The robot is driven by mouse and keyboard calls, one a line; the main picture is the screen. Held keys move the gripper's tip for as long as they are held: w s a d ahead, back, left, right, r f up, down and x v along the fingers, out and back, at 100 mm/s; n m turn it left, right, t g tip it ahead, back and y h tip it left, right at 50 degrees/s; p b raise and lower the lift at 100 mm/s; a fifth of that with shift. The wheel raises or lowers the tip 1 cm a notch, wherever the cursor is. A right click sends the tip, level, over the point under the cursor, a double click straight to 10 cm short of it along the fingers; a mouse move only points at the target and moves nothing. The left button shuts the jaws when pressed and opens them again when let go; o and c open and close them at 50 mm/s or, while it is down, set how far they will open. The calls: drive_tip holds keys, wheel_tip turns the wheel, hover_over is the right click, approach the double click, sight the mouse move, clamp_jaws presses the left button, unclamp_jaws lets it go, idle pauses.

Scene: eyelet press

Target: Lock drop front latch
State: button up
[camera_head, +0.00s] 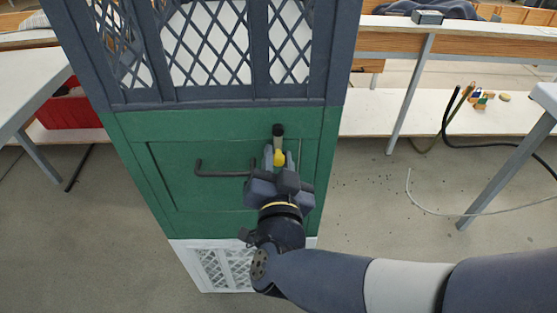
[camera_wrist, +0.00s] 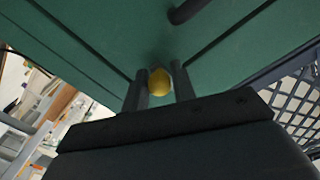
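The green drop front (camera_head: 225,190) of a tall cabinet stands upright before me. On its right side is a latch with a black knob (camera_head: 278,130) on a short pale stem. A yellow knob (camera_head: 281,158) sits just below. My gripper (camera_head: 275,161) is at the yellow knob, pointing at the panel. In the wrist view the yellow knob (camera_wrist: 160,82) lies between my two fingers and nearly fills the gap. I cannot tell whether they press on it. My gripper and wrist hide the panel behind them.
A dark bar handle (camera_head: 222,173) is fixed left of my gripper. Lattice doors (camera_head: 210,45) are above and a white grille (camera_head: 225,268) below. A bench (camera_head: 450,42) and a pale table (camera_head: 548,98) stand right, another table (camera_head: 30,75) left. Floor between is mostly open.

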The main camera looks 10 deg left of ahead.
drive_tip(key=o, duration=0.3)
drive_tip(key=shift+o, duration=0.2)
drive_tip(key=shift+s, duration=0.1)
drive_tip(key=p+v, duration=0.2)
drive_tip(key=v, duration=0.8)
drive_tip(key=shift+s, duration=0.25)
drive_tip(key=shift+d, duration=0.15)
idle(0.3)
drive_tip(key=shift+b+x, duration=1)
drive_tip(key=shift+x, duration=4.35)
drive_tip(key=shift+s, duration=0.1)
